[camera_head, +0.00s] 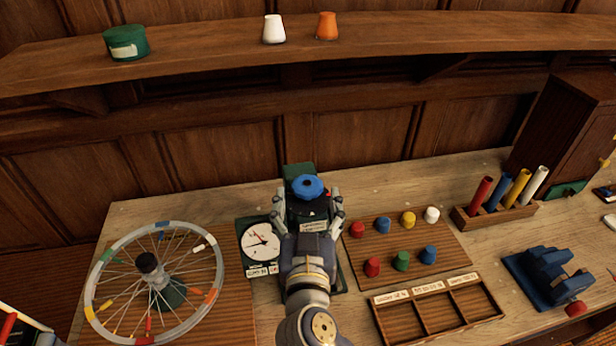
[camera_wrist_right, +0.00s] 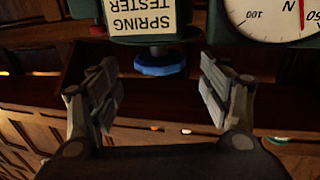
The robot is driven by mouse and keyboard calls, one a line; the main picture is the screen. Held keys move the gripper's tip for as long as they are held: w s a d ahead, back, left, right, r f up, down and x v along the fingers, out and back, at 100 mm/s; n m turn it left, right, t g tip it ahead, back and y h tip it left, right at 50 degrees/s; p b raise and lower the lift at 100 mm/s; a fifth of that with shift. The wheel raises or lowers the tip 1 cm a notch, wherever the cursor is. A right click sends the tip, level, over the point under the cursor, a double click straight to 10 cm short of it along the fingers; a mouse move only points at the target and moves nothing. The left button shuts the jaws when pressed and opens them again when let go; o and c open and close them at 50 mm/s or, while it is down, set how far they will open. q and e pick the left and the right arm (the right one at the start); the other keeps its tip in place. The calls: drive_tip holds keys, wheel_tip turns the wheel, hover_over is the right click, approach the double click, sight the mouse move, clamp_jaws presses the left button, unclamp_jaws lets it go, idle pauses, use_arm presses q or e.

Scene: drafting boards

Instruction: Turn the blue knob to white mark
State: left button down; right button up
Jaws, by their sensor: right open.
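The blue knob (camera_head: 308,187) is a scalloped disc on the dark green spring tester (camera_head: 300,170) in the middle of the bench. The knob also shows in the right wrist view (camera_wrist_right: 158,66), under the upside-down "SPRING TESTER" label (camera_wrist_right: 142,15). My right gripper (camera_head: 308,207) is open, its fingers apart on either side of the knob's near edge in the head view. In the right wrist view the open gripper (camera_wrist_right: 158,88) has an empty gap, with the knob beyond the fingertips. I cannot make out the white mark. My left gripper is not in view.
A white dial (camera_head: 261,242) stands left of my right arm, beside a spoked wheel (camera_head: 105,319). To the right are a board of coloured knobs (camera_head: 385,250), a divided tray (camera_head: 467,328), a tube rack (camera_head: 497,214) and a blue vise (camera_head: 545,275). A shelf (camera_head: 200,45) runs behind.

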sight(307, 197)
drive_tip(key=w+p, duration=0.1)
drive_tip(key=w, duration=0.3)
drive_tip(key=shift+w, duration=0.25)
drive_tip(key=shift+f, duration=0.1)
drive_tip(key=shift+c, duration=0.2)
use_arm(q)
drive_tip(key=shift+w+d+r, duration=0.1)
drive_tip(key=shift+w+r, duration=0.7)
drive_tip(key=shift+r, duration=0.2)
use_arm(e)
drive_tip(key=c, duration=1)
